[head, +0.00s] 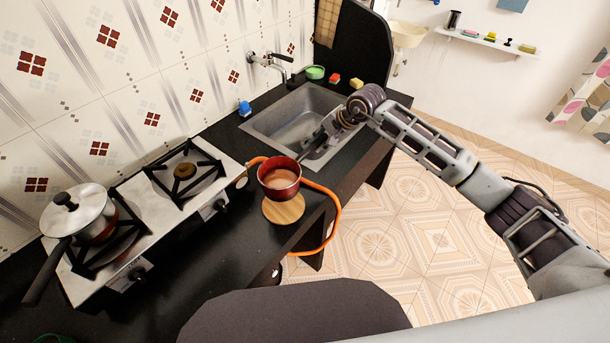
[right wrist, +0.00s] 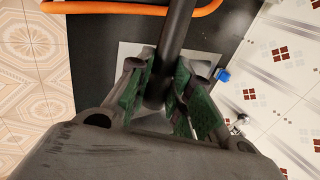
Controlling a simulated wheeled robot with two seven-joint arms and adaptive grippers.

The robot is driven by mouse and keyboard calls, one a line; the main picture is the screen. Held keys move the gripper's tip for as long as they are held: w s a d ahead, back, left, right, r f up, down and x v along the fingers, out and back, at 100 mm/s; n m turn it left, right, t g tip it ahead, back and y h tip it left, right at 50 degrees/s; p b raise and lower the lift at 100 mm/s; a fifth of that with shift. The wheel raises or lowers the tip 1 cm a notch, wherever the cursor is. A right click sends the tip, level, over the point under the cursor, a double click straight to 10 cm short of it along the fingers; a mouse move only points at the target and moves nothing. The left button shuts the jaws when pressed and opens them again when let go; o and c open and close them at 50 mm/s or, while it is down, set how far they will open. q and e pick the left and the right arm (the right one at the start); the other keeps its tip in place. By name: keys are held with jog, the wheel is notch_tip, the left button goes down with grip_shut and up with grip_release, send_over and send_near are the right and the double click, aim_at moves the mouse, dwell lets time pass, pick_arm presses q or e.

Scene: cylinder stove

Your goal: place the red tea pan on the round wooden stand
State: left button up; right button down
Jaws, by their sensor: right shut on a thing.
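The red tea pan (head: 280,180), with brown liquid inside, is at the counter's front edge in the head view. It looks upright, and it overlaps the far part of the round wooden stand (head: 285,212). I cannot tell whether it touches the stand or hangs just above it. My right gripper (head: 318,138) is shut on the pan's dark handle. In the right wrist view the handle (right wrist: 178,40) runs between the green-padded fingers; the pan's bowl is out of that view. My left gripper is not in view.
A two-burner stove (head: 150,205) stands left of the pan, with a silver lidded pot (head: 78,214) on its near burner. An orange hose (head: 336,215) curves around the stand's right side. A sink (head: 285,122) lies behind, with a blue bottle (head: 244,108) beside it.

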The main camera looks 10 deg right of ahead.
jog(key=shift+f+p, duration=0.45)
jog(key=shift+f, duration=2.1)
notch_tip(320, 180, down, 4)
jog(key=shift+r+p, duration=0.2)
jog(key=shift+p, duration=0.15)
jog(key=shift+f, duration=0.15)
jog(key=c, duration=1.3)
grip_release()
